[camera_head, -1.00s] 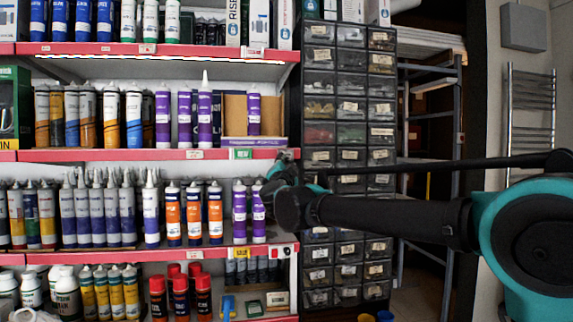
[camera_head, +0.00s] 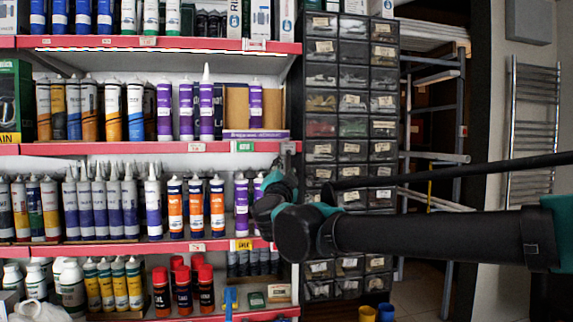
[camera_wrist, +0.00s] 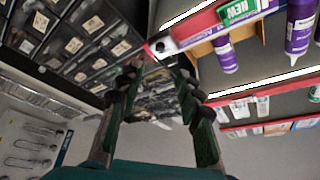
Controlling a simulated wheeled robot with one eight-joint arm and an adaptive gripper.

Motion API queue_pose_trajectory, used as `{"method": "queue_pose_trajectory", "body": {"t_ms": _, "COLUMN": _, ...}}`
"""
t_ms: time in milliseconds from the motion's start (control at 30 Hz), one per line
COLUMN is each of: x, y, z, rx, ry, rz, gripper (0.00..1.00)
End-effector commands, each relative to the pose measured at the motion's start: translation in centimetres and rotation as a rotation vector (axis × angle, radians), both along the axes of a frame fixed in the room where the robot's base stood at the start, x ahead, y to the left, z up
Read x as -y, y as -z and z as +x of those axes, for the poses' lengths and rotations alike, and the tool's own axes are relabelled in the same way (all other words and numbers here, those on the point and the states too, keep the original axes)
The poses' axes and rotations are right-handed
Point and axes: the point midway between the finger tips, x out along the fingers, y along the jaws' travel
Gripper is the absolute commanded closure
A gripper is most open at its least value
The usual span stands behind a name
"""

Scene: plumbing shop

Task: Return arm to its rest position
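My arm (camera_head: 430,232) reaches in from the right edge in the head view, roughly level, in front of the shelf and the drawer cabinet. Its wrist end (camera_head: 290,225) is beside the purple tubes (camera_head: 241,205) on the third shelf and partly covers one. The gripper's fingers are hard to make out in that view. In the wrist view, both fingers of my gripper (camera_wrist: 157,75) show spread apart, with nothing between them. The wrist camera is tilted, with the drawers at upper left and the shelf at upper right.
The shelf unit (camera_head: 120,147) holds several rows of tubes and cans close to the wrist. The drawer cabinet (camera_head: 337,102) stands behind the arm. A metal rack (camera_head: 447,190) and a towel radiator (camera_head: 533,115) are farther right. Blue and yellow buckets (camera_head: 376,313) stand low.

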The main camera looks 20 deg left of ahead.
Motion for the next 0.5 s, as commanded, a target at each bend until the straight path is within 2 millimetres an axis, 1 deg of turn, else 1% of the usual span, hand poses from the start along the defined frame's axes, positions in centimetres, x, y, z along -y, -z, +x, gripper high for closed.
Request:
{"method": "queue_pose_trajectory", "body": {"t_ms": 33, "x": 0.06, "y": 0.14, "z": -0.47, "rx": 0.0, "ry": -0.002, "rz": 0.001, "gripper": 0.65}}
{"method": "queue_pose_trajectory", "body": {"t_ms": 167, "x": 0.29, "y": 0.36, "z": -0.99, "rx": -0.001, "ry": 0.0, "rz": 0.001, "gripper": 0.65}}
{"method": "queue_pose_trajectory", "body": {"t_ms": 500, "x": 0.32, "y": 0.38, "z": -1.06, "rx": -0.001, "ry": 0.0, "rz": 0.001, "gripper": 0.65}}
